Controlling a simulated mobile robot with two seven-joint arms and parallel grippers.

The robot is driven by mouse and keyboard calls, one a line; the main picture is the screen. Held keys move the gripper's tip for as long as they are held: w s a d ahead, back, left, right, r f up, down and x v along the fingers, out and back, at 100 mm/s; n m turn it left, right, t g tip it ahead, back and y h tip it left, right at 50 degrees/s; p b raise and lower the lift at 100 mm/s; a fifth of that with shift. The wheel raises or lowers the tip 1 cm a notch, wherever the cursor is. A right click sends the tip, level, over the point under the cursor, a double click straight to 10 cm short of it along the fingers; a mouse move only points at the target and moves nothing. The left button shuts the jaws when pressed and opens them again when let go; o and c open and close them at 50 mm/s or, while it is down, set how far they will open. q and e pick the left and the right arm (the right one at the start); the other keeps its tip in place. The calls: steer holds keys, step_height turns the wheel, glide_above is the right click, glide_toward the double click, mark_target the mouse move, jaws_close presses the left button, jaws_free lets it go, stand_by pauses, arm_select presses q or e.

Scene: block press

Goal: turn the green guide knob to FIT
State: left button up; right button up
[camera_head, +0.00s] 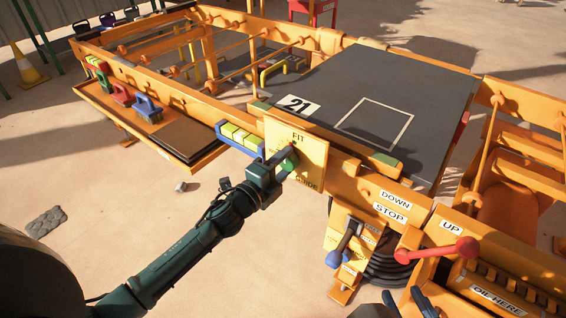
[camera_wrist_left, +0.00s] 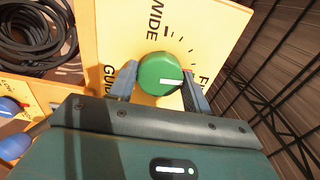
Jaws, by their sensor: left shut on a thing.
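The green guide knob (camera_head: 289,160) sits on a yellow plate (camera_head: 311,150) marked FIT at the top, WIDE at the left and GUIDE below. In the left wrist view the round green knob (camera_wrist_left: 158,72) has a white pointer line aimed right, toward the partly hidden FIT lettering and near a red mark. My left gripper (camera_head: 268,172) is at the plate, shut on the knob. In the left wrist view its fingers (camera_wrist_left: 158,86) lie on both sides of the knob. My right gripper (camera_head: 408,300) shows only partly at the bottom edge; its jaw opening is unclear.
A blue-and-yellow block holder (camera_head: 240,138) sits just left of the plate. To the right are a blue-handled lever (camera_head: 345,240), a red-knobbed lever (camera_head: 440,250) and a black hose (camera_head: 388,262). A dark press plate (camera_head: 415,85) lies behind.

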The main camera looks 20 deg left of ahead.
arm_select(q)
steer(key=shift+m, duration=0.9)
steer(key=o, duration=1)
steer(key=v, duration=1.3)
steer(key=shift+s+p, duration=0.1)
steer(key=shift+p, duration=0.25)
steer(key=shift+c, duration=0.2)
